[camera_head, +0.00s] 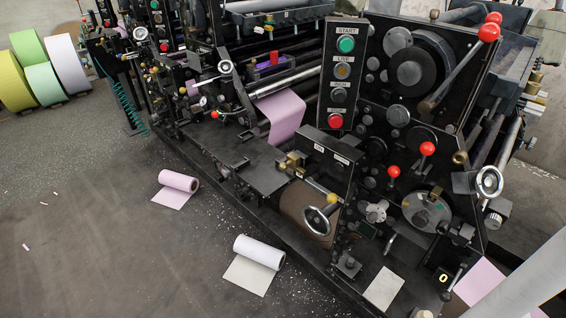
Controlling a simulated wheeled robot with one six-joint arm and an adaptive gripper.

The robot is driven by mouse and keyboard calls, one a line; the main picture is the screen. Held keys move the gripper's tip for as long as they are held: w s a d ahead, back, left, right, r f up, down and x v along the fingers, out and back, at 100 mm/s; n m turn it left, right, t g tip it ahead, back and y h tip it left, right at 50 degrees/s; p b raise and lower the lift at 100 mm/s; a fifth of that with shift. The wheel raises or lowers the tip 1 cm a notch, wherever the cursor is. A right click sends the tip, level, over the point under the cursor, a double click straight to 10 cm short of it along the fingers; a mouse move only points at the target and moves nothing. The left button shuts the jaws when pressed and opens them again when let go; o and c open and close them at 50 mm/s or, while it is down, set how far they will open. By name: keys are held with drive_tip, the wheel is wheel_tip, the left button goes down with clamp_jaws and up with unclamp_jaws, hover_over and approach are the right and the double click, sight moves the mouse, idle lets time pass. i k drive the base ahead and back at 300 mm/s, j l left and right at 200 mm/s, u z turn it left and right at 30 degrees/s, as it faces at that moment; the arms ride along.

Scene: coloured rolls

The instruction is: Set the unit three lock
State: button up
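A black printing press with several units runs from the upper left to the right. No readable mark in this view says which part is the unit three lock. The nearest unit carries a long lever with a red ball (488,33), tilted up to the right, and two shorter red-knobbed levers (427,149) (394,171). A small lever (453,279) stands at the lower right beside a plate marked "0" (443,279). Handwheels (489,182) (319,220) sit on the same unit. My gripper is not in view.
A white roll (262,252) and a pink roll (179,180) lie on the floor. Coloured rolls (43,79) stand at the far left. The grey floor at lower left is mostly clear.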

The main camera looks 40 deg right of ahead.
sight(292, 160)
drive_tip(key=i+j, duration=0.2)
drive_tip(key=j, duration=0.15)
drive_tip(key=i+j, duration=0.2)
drive_tip(key=i+j+z, duration=0.1)
drive_tip(key=j, duration=0.35)
drive_tip(key=i, duration=0.1)
